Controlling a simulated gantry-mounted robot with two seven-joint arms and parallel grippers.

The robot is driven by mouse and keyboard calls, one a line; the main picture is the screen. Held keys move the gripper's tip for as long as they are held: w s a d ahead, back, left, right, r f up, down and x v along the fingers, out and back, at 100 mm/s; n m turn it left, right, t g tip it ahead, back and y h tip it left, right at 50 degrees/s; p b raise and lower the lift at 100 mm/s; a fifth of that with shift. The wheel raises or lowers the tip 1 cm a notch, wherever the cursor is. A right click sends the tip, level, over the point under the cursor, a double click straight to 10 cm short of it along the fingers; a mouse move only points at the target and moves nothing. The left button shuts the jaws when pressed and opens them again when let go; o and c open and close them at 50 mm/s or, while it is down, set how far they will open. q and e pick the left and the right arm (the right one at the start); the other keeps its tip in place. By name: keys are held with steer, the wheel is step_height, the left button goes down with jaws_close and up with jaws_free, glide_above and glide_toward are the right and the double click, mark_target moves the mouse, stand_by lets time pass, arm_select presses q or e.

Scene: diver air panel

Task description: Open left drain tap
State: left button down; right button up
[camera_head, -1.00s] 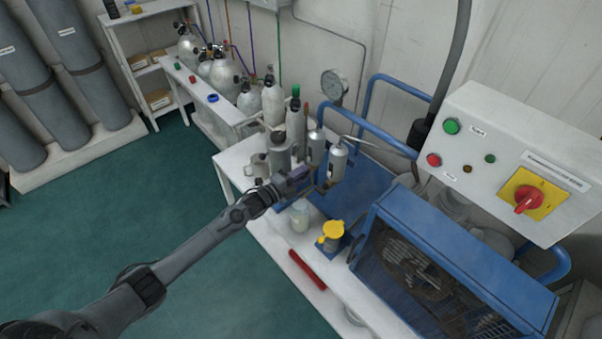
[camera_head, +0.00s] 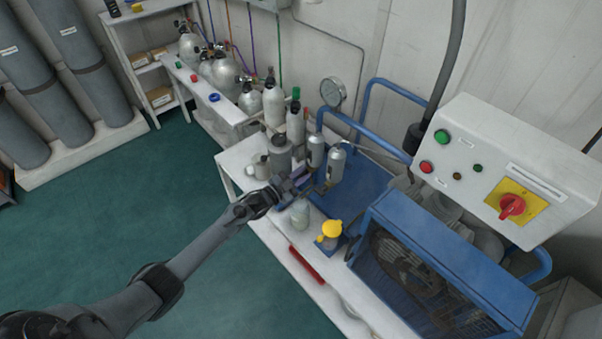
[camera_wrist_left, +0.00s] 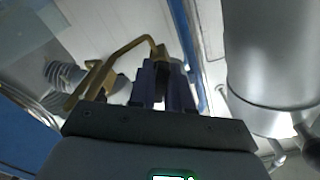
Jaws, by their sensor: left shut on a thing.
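The brass drain tap (camera_wrist_left: 115,68), a bent tube with a lever, shows in the left wrist view, left of and between my fingers. My left gripper (camera_wrist_left: 162,75) has its two purple fingers shut on a small brass and dark piece of the tap, likely its handle. In the head view my left gripper (camera_head: 300,184) is at the foot of two silver filter cylinders, the left cylinder (camera_head: 316,151) and the right cylinder (camera_head: 337,163). The fingers and tap are small and partly hidden there. My right gripper is not in view.
A clear jar (camera_head: 300,214) and a yellow-capped container (camera_head: 330,236) stand close in front on the white bench (camera_head: 262,222). A red bar (camera_head: 307,264) lies near the bench edge. The blue compressor frame (camera_head: 450,255) and control box (camera_head: 510,165) are to the right.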

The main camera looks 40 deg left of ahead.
arm_select(q)
steer(key=shift+n+p, duration=0.6)
steer(key=shift+n, duration=1.6)
steer(key=c, duration=1.1)
jaws_free()
steer(key=shift+c, duration=0.2)
steer(key=shift+s, duration=0.1)
steer(key=shift+s, duration=0.25)
steer(key=s+a+p, duration=0.2)
steer(key=s+p, duration=0.1)
steer(key=s, duration=0.7)
